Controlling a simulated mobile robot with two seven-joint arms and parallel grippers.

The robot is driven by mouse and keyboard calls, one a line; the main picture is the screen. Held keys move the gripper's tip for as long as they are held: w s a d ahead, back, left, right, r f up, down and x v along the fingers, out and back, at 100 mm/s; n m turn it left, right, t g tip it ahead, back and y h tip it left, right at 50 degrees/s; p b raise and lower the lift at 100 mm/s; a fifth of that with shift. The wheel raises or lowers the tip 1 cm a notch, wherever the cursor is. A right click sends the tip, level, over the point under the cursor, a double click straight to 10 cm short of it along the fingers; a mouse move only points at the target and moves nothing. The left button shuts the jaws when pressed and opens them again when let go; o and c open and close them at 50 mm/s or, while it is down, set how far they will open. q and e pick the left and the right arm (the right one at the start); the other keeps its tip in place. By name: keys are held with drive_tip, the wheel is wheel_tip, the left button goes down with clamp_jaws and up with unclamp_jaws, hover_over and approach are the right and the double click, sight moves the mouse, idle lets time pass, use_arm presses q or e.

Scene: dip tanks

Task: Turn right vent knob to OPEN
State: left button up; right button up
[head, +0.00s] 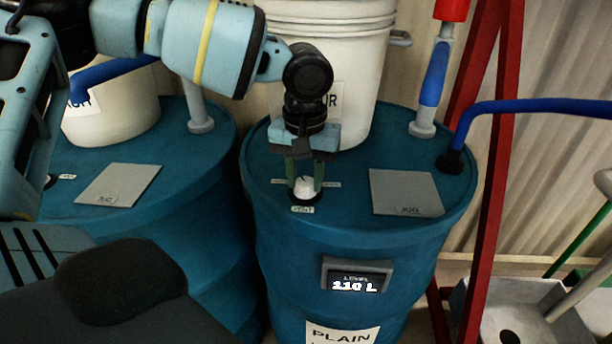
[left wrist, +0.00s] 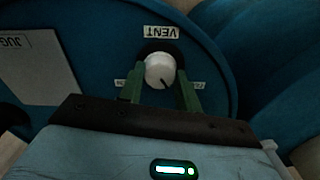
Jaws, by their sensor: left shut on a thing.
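The right vent knob (head: 304,187) is a small white knob on a black base on top of the right blue drum (head: 345,205). My left gripper (head: 304,178) points down at it, its green fingers one on each side of the knob and shut on it. In the left wrist view the knob (left wrist: 160,71) sits between the fingertips (left wrist: 160,86), with a dark pointer mark on its face. A VENT label (left wrist: 160,32) is beside it, and small side labels are too small to read. My right gripper is not in view.
A grey JUG plate (head: 405,190) lies right of the knob. A white bucket (head: 350,60) stands behind it. A pump with a blue hose (head: 540,106) and a red frame (head: 490,180) are at the right. The left drum (head: 185,190) stands close by.

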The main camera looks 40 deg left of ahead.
use_arm(q)
drive_tip(key=shift+m, duration=0.9)
drive_tip(key=shift+m+b, duration=0.3)
drive_tip(key=shift+m, duration=0.7)
drive_tip(key=m, duration=0.2)
drive_tip(key=shift+m, duration=0.3)
drive_tip(key=m, duration=0.4)
drive_tip(key=shift+m, duration=0.3)
drive_tip(key=m, duration=0.4)
drive_tip(key=shift+m, duration=0.3)
drive_tip(key=o, duration=1)
drive_tip(key=shift+c, duration=0.2)
